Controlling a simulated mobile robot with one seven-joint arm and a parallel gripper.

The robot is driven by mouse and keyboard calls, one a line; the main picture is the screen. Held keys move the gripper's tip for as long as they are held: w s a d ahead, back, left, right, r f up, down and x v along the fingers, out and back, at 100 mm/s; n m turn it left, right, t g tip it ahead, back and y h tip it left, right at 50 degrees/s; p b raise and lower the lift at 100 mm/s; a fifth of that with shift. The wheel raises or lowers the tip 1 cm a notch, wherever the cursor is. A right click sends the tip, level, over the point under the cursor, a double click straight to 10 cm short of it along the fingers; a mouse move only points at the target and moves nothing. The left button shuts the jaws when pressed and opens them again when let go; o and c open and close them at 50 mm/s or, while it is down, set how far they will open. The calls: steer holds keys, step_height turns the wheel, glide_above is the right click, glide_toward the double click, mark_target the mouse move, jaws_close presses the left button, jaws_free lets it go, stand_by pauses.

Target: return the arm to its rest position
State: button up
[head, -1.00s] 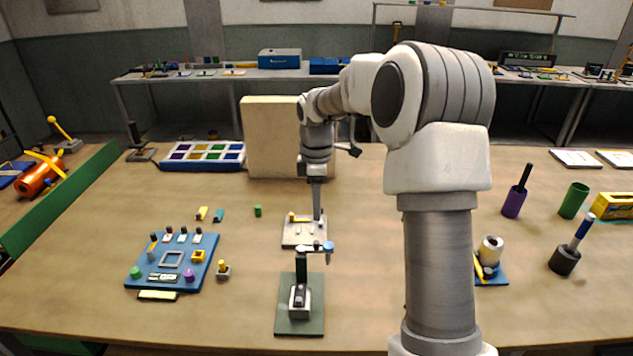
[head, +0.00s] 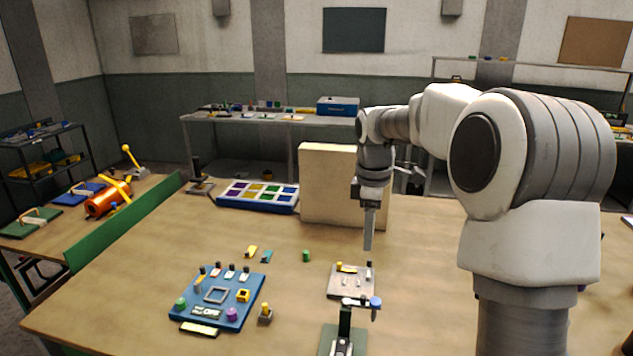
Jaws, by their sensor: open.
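My arm (head: 540,160) reaches from the right of the head view over the table. My gripper (head: 368,246) points straight down and looks empty. It is open, though seen side-on, so the gap between the fingers hardly shows. Its tips are above the back edge of a small grey plate (head: 338,292) with a yellow piece and small pegs on it, with a visible gap. A cream upright block (head: 325,185) stands behind the gripper and is partly covered by the arm.
In front of the plate is a green stand with a blue-knobbed arm (head: 375,303). A blue board (head: 240,312) with small parts lies to the left. A tray of coloured compartments (head: 225,203) sits at the back left. The table between them is mostly clear.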

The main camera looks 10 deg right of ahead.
steer(key=s+a+r+m+t, duration=0.15)
steer(key=s+r+m, duration=0.25)
steer(key=s, duration=0.4)
steer(key=s+a+r+m+t, duration=0.1)
steer(key=s+a+r+m, duration=0.15)
steer(key=s, duration=0.45)
steer(key=s+f+m+t, duration=0.2)
steer(key=s+m, duration=0.5)
steer(key=s, duration=0.6)
steer(key=shift+s+a+t, duration=0.2)
steer(key=shift+t, duration=0.15)
steer(key=shift+f, duration=0.1)
